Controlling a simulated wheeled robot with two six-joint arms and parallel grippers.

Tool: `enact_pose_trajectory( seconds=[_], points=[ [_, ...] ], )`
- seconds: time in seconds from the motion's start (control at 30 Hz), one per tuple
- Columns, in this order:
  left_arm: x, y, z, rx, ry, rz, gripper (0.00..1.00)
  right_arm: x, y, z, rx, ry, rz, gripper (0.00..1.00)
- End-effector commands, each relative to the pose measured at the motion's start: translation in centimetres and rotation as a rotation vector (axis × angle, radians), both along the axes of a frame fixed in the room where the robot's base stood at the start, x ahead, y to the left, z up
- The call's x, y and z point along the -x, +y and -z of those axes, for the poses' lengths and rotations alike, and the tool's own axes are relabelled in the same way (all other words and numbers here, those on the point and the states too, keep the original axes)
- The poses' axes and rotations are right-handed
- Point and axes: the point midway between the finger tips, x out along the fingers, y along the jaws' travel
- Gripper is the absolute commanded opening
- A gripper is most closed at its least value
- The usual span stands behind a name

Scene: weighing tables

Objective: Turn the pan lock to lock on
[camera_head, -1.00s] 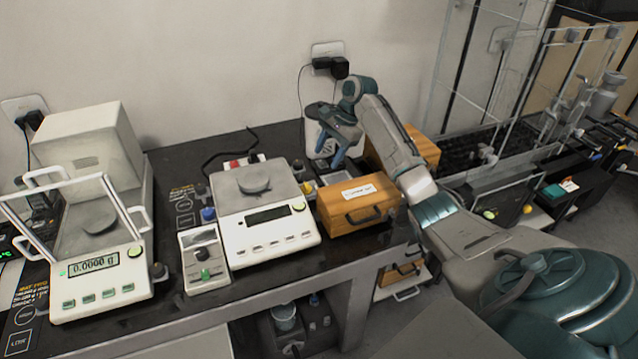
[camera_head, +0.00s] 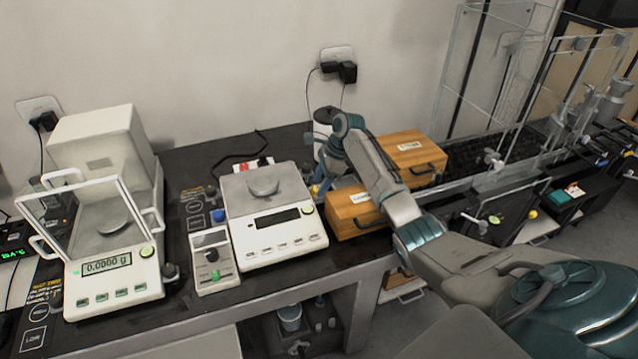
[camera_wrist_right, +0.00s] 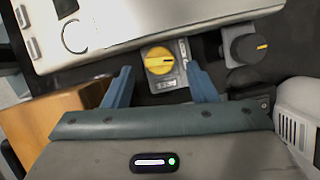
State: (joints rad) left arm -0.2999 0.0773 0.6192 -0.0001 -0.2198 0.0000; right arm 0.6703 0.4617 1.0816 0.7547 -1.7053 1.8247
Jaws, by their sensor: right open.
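A yellow knob (camera_wrist_right: 158,60) with a dark mark sits on a small grey plate in the right wrist view. I take it to be the pan lock, but I cannot read its label. My right gripper (camera_wrist_right: 161,84) is open and empty, its two blue fingers on either side of the knob in the picture. I cannot tell whether they touch it. In the head view my right gripper (camera_head: 320,188) is low between the middle balance (camera_head: 272,215) and the front wooden box (camera_head: 352,208), and the knob is hidden there. My left gripper is not in view.
A black knob (camera_wrist_right: 248,48) with a yellow mark is close to the right finger in the wrist view. A second wooden box (camera_head: 412,155) stands behind the front one. A balance with a glass shield (camera_head: 112,262) stands at left. Gaps around the gripper are narrow.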

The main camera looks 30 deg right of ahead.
Motion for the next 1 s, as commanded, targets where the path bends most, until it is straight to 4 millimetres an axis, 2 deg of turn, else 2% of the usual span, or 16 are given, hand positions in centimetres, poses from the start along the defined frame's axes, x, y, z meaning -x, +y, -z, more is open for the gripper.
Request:
enact_pose_trajectory(
  seconds=[0.2,0.47,0.7,0.83,1.0],
  points=[
    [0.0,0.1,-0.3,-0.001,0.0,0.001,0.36,-0.2,0.6,1.4,-0.001,0.0,-0.001,0.52],
    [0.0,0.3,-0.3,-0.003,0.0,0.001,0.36,-0.2,0.6,1.5,0.0,0.0,-0.001,0.52],
    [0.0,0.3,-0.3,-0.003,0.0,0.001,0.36,-0.2,0.6,1.5,0.0,0.0,-0.001,0.07],
    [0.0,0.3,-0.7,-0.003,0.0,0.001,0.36,-0.2,0.6,1.3,0.0,0.001,-0.011,0.07],
    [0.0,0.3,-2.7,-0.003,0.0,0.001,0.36,-0.4,0.5,1.0,-0.002,0.004,-0.093,0.07]
  ],
)
